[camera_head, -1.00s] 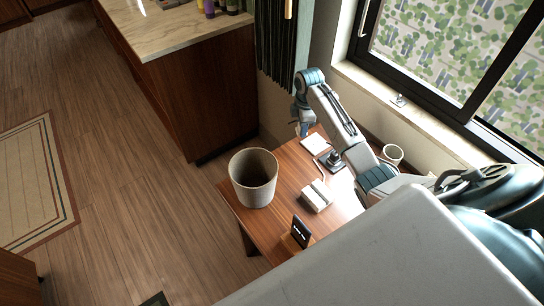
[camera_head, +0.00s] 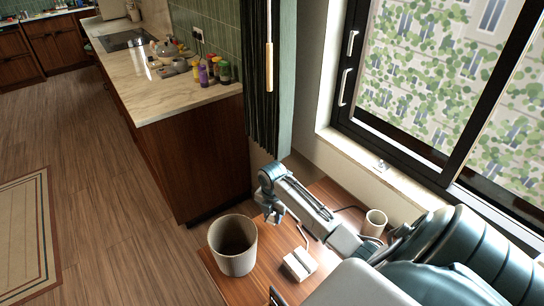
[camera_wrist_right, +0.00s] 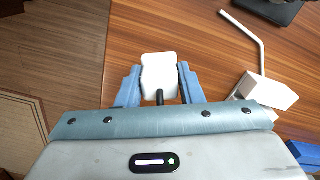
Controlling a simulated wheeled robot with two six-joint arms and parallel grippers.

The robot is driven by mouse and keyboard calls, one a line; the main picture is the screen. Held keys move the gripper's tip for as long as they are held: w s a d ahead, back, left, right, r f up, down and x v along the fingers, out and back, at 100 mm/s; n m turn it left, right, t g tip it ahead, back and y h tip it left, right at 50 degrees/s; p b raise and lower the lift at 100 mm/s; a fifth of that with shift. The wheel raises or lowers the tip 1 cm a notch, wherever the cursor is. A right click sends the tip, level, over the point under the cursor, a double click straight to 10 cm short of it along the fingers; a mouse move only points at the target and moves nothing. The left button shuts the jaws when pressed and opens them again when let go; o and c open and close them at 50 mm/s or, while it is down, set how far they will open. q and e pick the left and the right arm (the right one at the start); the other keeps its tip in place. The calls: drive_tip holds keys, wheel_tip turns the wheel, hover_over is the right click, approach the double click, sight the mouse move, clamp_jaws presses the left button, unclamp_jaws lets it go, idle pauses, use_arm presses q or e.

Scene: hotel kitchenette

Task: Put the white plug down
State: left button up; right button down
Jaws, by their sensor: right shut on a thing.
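In the head view the plug is too small to make out. My left gripper is not in view.
A beige bin (camera_head: 233,262) stands at the table's left side. A white block (camera_head: 300,264) is right of it; a white box (camera_wrist_right: 267,92) with a pale cable shows in the wrist view. A cup (camera_head: 375,222) stands near the window sill. Bare wood (camera_wrist_right: 215,45) lies beside the plug.

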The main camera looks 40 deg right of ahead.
sight(273, 221)
wheel_tip(273, 221, down, 2)
drive_tip(key=shift+f, duration=0.15)
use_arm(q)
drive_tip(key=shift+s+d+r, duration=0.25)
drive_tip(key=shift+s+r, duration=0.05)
use_arm(e)
drive_tip(key=shift+f, duration=0.2)
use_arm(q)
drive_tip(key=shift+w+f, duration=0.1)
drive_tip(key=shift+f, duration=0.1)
use_arm(e)
drive_tip(key=shift+f, duration=0.6)
drive_tip(key=c, duration=1)
unclamp_jaws()
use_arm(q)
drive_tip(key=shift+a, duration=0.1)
use_arm(e)
drive_tip(key=shift+r, duration=0.1)
